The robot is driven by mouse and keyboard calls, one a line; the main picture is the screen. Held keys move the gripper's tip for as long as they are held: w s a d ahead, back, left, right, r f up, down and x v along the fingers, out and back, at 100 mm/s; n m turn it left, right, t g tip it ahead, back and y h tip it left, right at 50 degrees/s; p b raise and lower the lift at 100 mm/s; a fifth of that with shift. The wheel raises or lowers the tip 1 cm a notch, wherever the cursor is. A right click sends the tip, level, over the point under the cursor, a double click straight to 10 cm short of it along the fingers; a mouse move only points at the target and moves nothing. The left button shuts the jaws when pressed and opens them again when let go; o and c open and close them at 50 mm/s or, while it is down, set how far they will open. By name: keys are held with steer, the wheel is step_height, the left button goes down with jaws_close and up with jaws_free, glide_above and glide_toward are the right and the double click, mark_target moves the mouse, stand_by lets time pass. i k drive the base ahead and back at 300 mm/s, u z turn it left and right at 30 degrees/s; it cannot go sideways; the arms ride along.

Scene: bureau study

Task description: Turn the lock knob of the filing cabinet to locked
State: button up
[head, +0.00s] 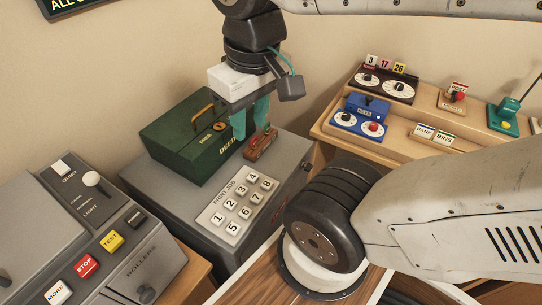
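A grey cabinet-like body (183,196) stands in the middle, with a numbered "PRINT JOB" key panel on top. I cannot tell for sure that it is the filing cabinet. A small dark fitting (307,167) shows at its right edge, too small to identify. No lock knob marked as locked or unlocked can be made out; part of the front is hidden behind my arm. My gripper (251,124) points down above the cabinet's back part, beside the green box. Its two teal fingers are apart with nothing visible between them.
A green deed box (185,142) with an orange handle and a small red-brown object (260,144) sit on the grey top. A grey roller machine (62,222) with buttons stands left. A wooden desk shelf (325,125) with dials and switches stands right.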

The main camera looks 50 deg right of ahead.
mark_target(307, 168)
steer(key=k, duration=1)
steer(key=u, duration=1.35)
steer(key=i, duration=0.95)
steer(key=z, duration=1.75)
